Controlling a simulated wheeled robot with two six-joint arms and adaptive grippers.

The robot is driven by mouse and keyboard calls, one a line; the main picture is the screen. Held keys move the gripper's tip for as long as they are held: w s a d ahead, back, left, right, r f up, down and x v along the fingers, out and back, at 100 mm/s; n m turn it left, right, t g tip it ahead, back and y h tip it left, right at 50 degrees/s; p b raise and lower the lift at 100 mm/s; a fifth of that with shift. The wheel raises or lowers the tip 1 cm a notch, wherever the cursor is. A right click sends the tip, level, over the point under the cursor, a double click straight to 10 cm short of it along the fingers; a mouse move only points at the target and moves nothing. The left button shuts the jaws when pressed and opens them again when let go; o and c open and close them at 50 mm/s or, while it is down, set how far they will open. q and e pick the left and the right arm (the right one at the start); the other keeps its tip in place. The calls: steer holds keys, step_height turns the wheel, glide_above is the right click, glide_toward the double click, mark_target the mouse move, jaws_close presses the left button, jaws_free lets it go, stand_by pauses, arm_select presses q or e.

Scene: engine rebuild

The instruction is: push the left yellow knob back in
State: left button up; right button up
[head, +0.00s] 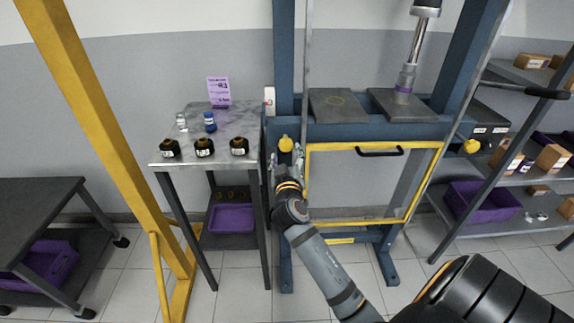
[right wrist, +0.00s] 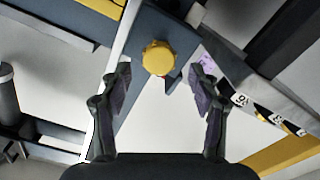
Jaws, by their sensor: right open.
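The left yellow knob (head: 285,144) sits on the left post of the blue press frame, beside the yellow-edged guard. In the right wrist view the round yellow knob (right wrist: 159,58) shows ahead of my fingers, between their lines. My right gripper (head: 286,160) is just below the knob in the head view. Its two fingers are apart and empty in the right wrist view (right wrist: 162,82). They look apart from the knob. How far the knob sticks out cannot be told. A second yellow knob (head: 471,146) is on the frame's right side. My left gripper is out of view.
The yellow-edged guard (head: 424,185) with a black handle (head: 379,152) is right of my gripper. A small table (head: 180,143) with several black-and-gold pots and a purple sign (head: 219,92) stands left. A yellow post (head: 108,130) is further left. Shelves with boxes are at right.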

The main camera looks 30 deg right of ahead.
steer(key=v, duration=0.6)
steer(key=shift+s+a, duration=0.2)
steer(key=shift+s, duration=0.05)
steer(key=shift+r, duration=0.1)
